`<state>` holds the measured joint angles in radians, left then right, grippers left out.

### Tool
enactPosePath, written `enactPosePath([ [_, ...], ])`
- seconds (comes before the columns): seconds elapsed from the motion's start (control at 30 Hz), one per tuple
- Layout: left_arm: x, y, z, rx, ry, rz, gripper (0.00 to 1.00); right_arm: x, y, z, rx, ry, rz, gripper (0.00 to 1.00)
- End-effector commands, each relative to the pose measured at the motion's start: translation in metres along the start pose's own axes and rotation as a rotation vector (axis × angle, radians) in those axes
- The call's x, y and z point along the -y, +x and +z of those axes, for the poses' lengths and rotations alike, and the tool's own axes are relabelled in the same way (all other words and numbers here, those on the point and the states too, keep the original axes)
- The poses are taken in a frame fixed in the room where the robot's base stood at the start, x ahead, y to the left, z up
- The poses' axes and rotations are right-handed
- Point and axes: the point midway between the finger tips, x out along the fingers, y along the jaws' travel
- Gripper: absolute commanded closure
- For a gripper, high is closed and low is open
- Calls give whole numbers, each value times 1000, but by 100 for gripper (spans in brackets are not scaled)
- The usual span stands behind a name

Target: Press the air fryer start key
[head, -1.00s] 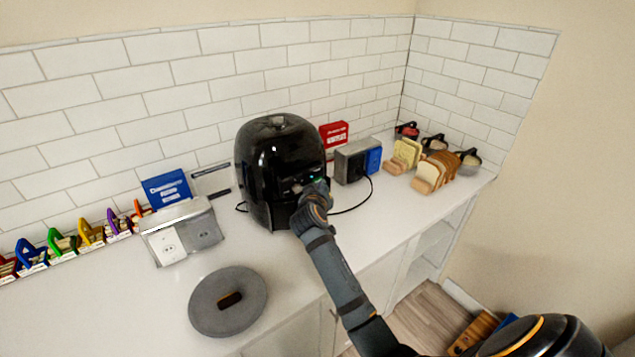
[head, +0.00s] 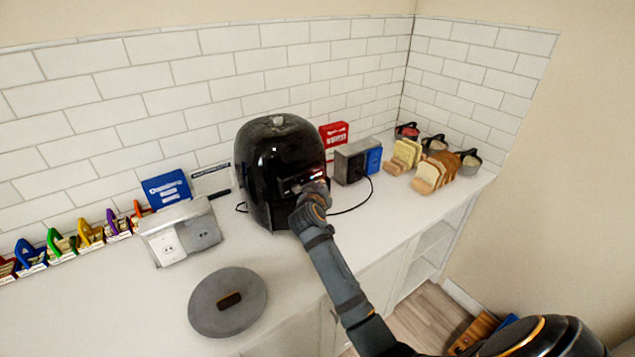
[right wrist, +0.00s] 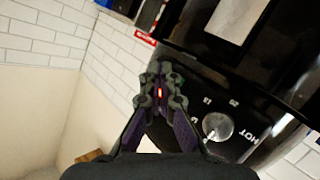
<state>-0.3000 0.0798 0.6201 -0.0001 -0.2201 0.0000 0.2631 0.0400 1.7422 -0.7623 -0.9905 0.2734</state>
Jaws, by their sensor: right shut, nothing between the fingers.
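The black air fryer (head: 272,165) stands upright on the counter against the tiled wall. Its front panel shows a red glow beside my right gripper (head: 314,188). In the right wrist view the shut, empty right gripper (right wrist: 160,72) lies in front of the dark panel (right wrist: 185,75). A small red light (right wrist: 159,91) shows between its fingers, likely the start key. A round silver knob (right wrist: 217,126) with printed markings is to the right. I cannot tell whether the fingertips touch the panel. My left gripper is not in view.
Left of the fryer are a grey socket box (head: 180,233) and a blue box (head: 166,190). A round grey disc (head: 228,305) lies in front. To the right are another socket box (head: 350,160), a red box (head: 333,134), and bread slices (head: 437,172). A black cable (head: 350,208) crosses the counter.

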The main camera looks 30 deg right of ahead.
Motion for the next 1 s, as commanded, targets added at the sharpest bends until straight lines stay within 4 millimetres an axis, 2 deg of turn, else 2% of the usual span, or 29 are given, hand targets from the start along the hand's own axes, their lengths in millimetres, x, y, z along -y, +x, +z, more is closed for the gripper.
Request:
enactPosePath([
  [0.23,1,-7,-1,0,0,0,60,-7,-9,5,0,0,0,100],
  [0.57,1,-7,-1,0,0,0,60,-8,-10,7,1,0,0,100],
  [1.0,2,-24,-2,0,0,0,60,-29,-39,28,1,-2,0,100],
])
